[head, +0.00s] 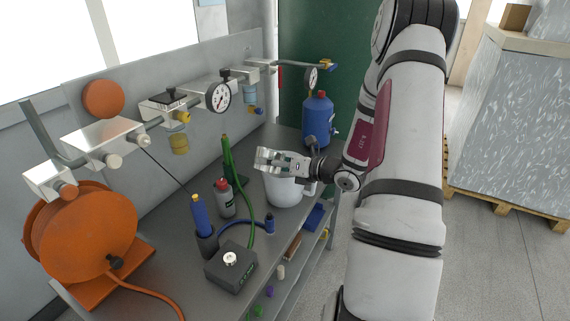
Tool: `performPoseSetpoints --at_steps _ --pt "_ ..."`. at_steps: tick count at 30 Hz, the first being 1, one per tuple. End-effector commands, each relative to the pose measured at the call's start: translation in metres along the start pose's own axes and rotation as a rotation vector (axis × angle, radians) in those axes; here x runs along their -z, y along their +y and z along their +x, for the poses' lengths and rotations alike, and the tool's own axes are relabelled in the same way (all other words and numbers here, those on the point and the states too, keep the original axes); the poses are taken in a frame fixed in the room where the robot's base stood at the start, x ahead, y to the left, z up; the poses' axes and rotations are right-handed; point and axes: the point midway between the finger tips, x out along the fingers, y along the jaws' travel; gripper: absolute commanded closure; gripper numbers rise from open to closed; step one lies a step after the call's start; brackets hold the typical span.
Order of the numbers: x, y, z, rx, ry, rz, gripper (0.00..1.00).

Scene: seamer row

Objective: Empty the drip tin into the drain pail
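A small brass-coloured cup (179,144), which looks like the drip tin, hangs below a yellow-tipped valve on the wall pipework. Its contents are hidden. A white pail (285,190), which looks like the drain pail, stands on the grey bench near its right edge. My gripper (262,161) is above the pail, pointing left, and covers part of its mouth. Its fingers are apart with nothing visible between them. The gripper is to the right of the cup and apart from it. The inside of the pail is hidden.
Pressure gauges (218,97) and pipes jut from the wall. A grey and red bottle (224,198), blue cylinder (200,215), green hose (230,165) and dark box (231,266) crowd the bench. A blue tank (318,120) stands behind the pail; an orange reel (85,235) is left.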

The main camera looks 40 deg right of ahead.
Motion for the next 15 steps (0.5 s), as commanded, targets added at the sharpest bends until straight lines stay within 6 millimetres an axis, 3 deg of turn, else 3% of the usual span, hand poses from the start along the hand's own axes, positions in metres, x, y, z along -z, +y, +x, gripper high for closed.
performPoseSetpoints --at_steps 15 --pt "-0.0065 -0.0024 -0.0003 -0.009 0.011 0.055 0.66"
